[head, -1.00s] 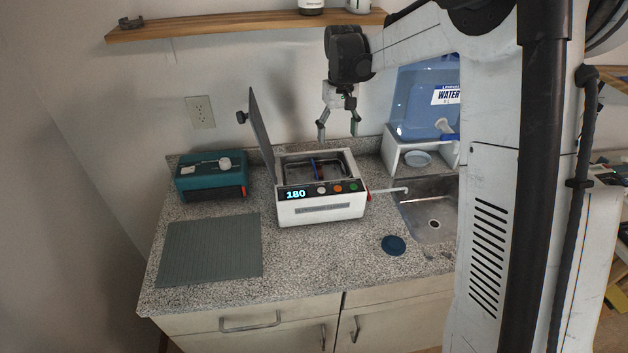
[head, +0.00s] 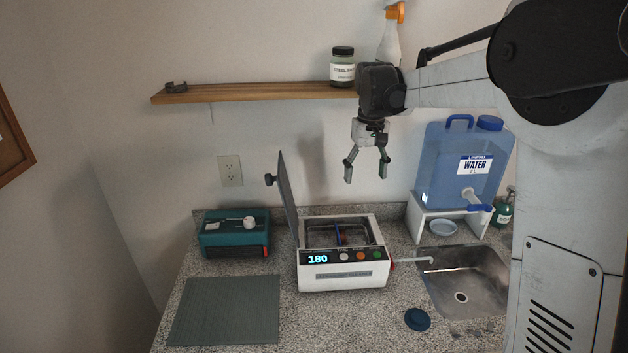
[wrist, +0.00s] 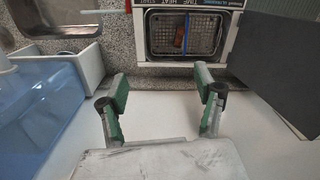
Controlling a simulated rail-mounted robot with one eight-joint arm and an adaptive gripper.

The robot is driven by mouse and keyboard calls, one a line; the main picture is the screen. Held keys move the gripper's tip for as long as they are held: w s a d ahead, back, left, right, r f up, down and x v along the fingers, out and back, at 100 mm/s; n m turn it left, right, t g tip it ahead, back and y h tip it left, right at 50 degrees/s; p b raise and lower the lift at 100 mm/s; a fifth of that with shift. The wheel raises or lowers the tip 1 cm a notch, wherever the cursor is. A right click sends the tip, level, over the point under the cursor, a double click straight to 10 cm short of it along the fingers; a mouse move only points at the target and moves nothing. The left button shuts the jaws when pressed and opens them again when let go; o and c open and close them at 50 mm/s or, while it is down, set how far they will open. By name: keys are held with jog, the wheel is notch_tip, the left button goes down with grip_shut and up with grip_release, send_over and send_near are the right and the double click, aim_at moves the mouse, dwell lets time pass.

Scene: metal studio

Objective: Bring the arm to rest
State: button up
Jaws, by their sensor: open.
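My gripper (head: 367,166) hangs from my raised arm with its fingers pointing down. It is open and empty, above and behind the white ultrasonic cleaner (head: 343,274). In the wrist view my gripper (wrist: 161,90) shows its two spread green-lined fingers with nothing between them. The cleaner's lid (head: 288,198) stands raised at its left side, and its display reads 180. A wire basket (wrist: 184,36) sits inside the tank, with a small reddish-brown item (wrist: 180,37) in it.
A wooden shelf (head: 250,93) with a jar (head: 342,68) and a spray bottle (head: 390,40) is close to my wrist. A blue water jug (head: 450,165) stands to the right above a sink (head: 465,280). A teal box (head: 234,232), grey mat (head: 225,310) and blue cap (head: 417,320) lie on the counter.

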jog(key=s+f+m+t+b, duration=0.15)
jog(key=s+t+b, duration=0.45)
jog(key=s, duration=2)
jog(key=s+f+t+b, duration=0.1)
jog(key=s+f+b, duration=0.2)
jog(key=s+f, duration=0.5)
jog(key=shift+s+f, duration=0.15)
jog(key=shift+f, duration=0.05)
